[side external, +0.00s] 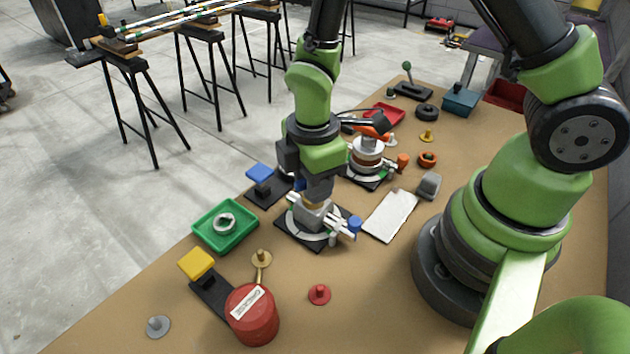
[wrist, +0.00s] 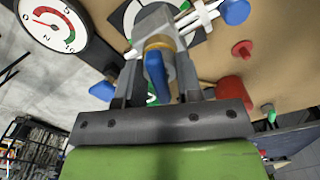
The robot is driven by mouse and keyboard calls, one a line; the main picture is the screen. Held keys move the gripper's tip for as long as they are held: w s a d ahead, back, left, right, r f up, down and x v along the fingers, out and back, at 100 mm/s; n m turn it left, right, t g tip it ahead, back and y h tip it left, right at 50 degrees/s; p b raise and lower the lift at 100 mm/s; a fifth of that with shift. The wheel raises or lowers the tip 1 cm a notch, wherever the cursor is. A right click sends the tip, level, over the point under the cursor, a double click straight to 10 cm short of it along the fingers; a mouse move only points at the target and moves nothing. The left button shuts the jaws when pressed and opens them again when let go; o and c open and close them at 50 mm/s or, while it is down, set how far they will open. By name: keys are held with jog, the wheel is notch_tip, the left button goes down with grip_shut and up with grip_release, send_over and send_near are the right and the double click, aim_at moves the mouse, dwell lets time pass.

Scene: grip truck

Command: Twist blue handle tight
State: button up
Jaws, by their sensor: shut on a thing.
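In the wrist view the blue handle (wrist: 155,76) sits between the two fingers of my gripper (wrist: 160,66), below a tan ring and a grey block (wrist: 157,24). My gripper is shut on it. In the side view my gripper (side external: 315,203) points down over a black square base with a pale round disc (side external: 301,234). The fingers and arm hide the handle there. White rods beside the block end in a blue knob (side external: 355,225), which also shows in the wrist view (wrist: 235,12).
A green tray (side external: 225,226) with a ring stands left. A red canister (side external: 252,314) and red knob (side external: 319,294) stand in front. A second round fixture (side external: 368,154) is behind, and a white plate (side external: 390,216) lies right. A dial gauge (wrist: 54,22) shows in the wrist view.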

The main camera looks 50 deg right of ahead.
jog(key=m, duration=1.6)
jog(key=shift+m, duration=0.3)
jog(key=o, duration=0.6)
jog(key=shift+r, duration=3.75)
